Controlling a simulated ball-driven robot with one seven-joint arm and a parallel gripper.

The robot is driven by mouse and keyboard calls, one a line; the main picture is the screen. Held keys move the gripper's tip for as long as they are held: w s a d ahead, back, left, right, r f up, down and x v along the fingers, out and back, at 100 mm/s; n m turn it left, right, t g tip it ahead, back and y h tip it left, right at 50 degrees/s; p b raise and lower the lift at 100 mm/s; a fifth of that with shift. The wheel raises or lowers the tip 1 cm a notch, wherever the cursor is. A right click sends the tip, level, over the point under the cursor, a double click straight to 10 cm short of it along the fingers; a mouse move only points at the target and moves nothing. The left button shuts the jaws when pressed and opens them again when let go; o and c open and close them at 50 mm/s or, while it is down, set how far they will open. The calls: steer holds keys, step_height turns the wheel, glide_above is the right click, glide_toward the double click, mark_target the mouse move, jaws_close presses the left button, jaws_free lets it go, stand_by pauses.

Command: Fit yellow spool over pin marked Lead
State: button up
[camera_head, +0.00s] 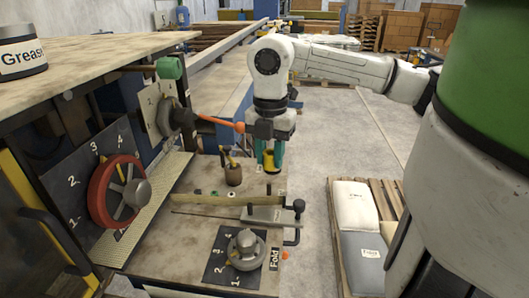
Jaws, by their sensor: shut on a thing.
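My gripper (271,157) is at the picture's centre, fingers pointing down above the bench. Its teal fingers are shut on the yellow spool (271,163), which looks dark in its middle. The spool appears to be held above the worn bench top (190,215), though its exact height is hard to judge. I cannot pick out a pin marked Lead; small details on the bench near the spool are too small to read.
A brown pot (233,175) with a yellow-handled tool stands left of the spool. An orange lever (220,123) reaches toward my wrist. A red handwheel (103,193) is at left. A grey knob (246,243) and black-handled crank (298,206) are in front, beside a Fold label (274,258).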

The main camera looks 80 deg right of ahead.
steer(key=shift+f+b, duration=0.75)
steer(key=shift+f, duration=2.05)
steer(key=shift+f+b, duration=0.7)
steer(key=shift+b, duration=0.2)
steer(key=o, duration=1.1)
step_height(320, 180, up, 11)
steer(key=shift+f+b, duration=0.15)
steer(key=shift+b, duration=0.9)
